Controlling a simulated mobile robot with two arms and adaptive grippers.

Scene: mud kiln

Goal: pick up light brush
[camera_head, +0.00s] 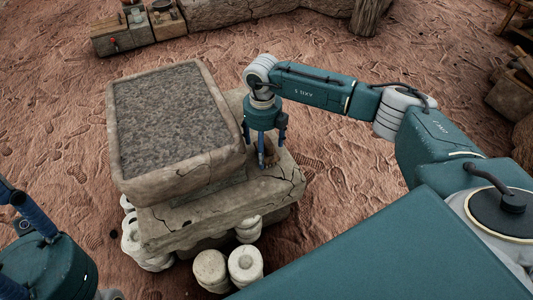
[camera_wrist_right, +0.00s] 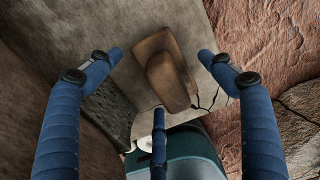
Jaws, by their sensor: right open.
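A brown wooden brush (camera_wrist_right: 165,72) lies on the stone slab (camera_wrist_right: 145,22) in the right wrist view, close to the slab's cracked edge. My right gripper (camera_wrist_right: 160,78) is open above it, with its three blue fingers spread around the brush and nothing gripped. In the head view the right gripper (camera_head: 263,148) points down at the slab beside the stone trough, and a small part of the brush (camera_head: 271,153) shows behind its fingers. My left gripper (camera_head: 22,240) is partly in the head view at the lower left corner, cut off by the frame, away from the slab.
A stone trough (camera_head: 226,162) filled with grey gravel stands on the slab, close left of the right gripper. White round stone pieces (camera_head: 245,263) support and surround the slab. A low bench with small items (camera_head: 123,40) is at the back left. Open reddish ground lies right of the slab.

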